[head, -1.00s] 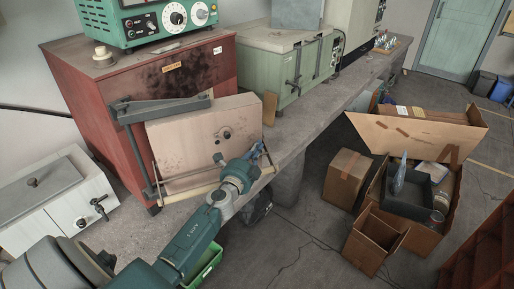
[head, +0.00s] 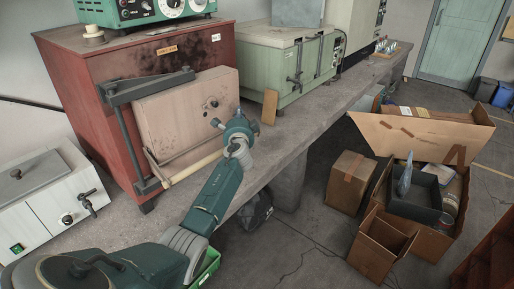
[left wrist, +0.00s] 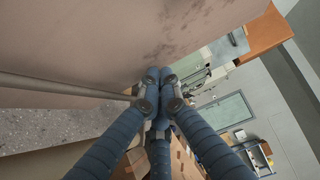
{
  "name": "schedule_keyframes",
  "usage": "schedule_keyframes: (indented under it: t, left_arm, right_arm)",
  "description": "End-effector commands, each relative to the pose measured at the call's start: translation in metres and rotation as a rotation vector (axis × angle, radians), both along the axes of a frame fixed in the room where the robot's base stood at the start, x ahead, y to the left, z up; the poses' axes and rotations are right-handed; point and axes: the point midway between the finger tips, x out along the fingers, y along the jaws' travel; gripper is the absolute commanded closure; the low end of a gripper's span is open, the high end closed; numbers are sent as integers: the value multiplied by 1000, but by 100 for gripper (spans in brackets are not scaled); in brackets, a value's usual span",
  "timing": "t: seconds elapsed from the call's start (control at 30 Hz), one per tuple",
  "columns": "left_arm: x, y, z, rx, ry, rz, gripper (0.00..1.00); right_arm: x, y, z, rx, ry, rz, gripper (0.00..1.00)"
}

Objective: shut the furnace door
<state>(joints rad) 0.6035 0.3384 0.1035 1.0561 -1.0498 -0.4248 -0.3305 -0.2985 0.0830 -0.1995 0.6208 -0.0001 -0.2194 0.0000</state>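The furnace (head: 75,85) is a red cabinet on the bench, with dark soot stains on its front. Its door (head: 180,120) is a thick pale block on a dark grey hinge frame (head: 130,130) at the left. The door stands close in front of the cabinet; the gap behind it is hidden. My left gripper (head: 238,122) is at the door's free right edge, partly hidden by its own wrist. In the left wrist view its blue fingers (left wrist: 158,85) are together beside a pale brown surface, with nothing seen between them. My right gripper is not in view.
A green instrument box (head: 140,10) stands on the furnace. A pale green chest (head: 285,60) is behind it on the bench (head: 290,135). A white unit (head: 45,200) is at the left. Cardboard boxes (head: 350,180) lie on the floor at right.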

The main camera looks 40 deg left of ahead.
Motion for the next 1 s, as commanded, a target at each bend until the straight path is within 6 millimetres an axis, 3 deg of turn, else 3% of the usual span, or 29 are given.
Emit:
schedule_keyframes:
  t: [0.03, 0.3, 1.0]
  left_arm:
    - [3, 7, -6, 0, -2, 17, 100]
    - [8, 28, -1, 1, 0, 73, 100]
    - [7, 34, 4, 5, -3, 87, 100]
  right_arm:
    - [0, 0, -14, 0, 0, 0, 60]
    - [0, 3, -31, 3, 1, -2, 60]
    - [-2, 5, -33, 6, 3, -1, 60]
